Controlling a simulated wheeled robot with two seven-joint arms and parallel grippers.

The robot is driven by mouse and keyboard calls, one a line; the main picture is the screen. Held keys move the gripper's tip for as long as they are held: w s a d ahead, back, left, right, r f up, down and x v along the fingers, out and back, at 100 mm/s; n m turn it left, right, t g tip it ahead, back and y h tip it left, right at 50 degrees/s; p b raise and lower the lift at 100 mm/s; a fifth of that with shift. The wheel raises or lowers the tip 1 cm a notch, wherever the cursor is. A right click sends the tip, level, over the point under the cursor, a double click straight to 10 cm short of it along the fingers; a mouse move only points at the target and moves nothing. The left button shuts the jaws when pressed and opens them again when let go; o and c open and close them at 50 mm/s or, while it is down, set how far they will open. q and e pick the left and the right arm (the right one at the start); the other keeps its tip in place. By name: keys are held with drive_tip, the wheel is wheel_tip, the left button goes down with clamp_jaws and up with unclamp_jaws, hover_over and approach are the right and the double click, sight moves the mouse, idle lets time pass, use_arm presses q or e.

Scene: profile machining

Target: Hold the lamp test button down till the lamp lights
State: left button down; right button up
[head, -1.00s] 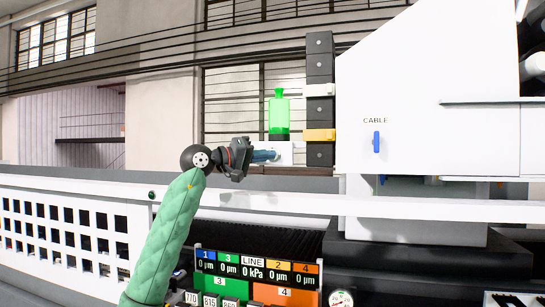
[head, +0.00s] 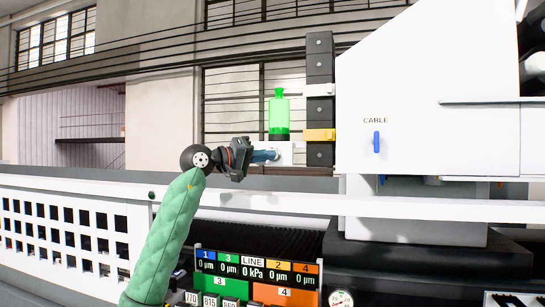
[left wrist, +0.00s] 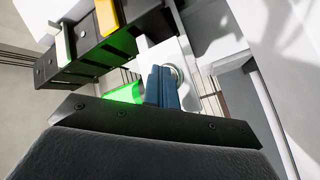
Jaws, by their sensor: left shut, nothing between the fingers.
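A bright green, bottle-shaped piece (head: 279,112), which looks like the lamp, stands on a dark base on a small white box (head: 286,154). It also shows bright green in the left wrist view (left wrist: 125,92), with a green tint on the dark block beside it. My left gripper (head: 272,155) is shut and empty, its blue fingers pointing at the box's left side. In the left wrist view a round metal-rimmed button (left wrist: 175,73) sits on the white face at the fingertips (left wrist: 164,70), partly hidden by them. Contact looks likely, but I cannot see how deep the button is. My right gripper is out of view.
A dark upright block (head: 320,70) with white and yellow bands stands right of the lamp. A large white housing with a blue CABLE handle (head: 376,142) is further right. A white rail (head: 300,205) runs below, with a display panel (head: 257,267) in front.

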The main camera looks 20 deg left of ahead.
use_arm(q)
drive_tip(key=shift+s, duration=0.1)
drive_tip(key=shift+s+b, duration=0.65)
drive_tip(key=shift+s, duration=0.1)
drive_tip(key=s+b, duration=0.3)
drive_tip(key=s, duration=0.2)
drive_tip(key=shift+a, duration=0.1)
drive_tip(key=shift+f, duration=0.1)
idle(0.4)
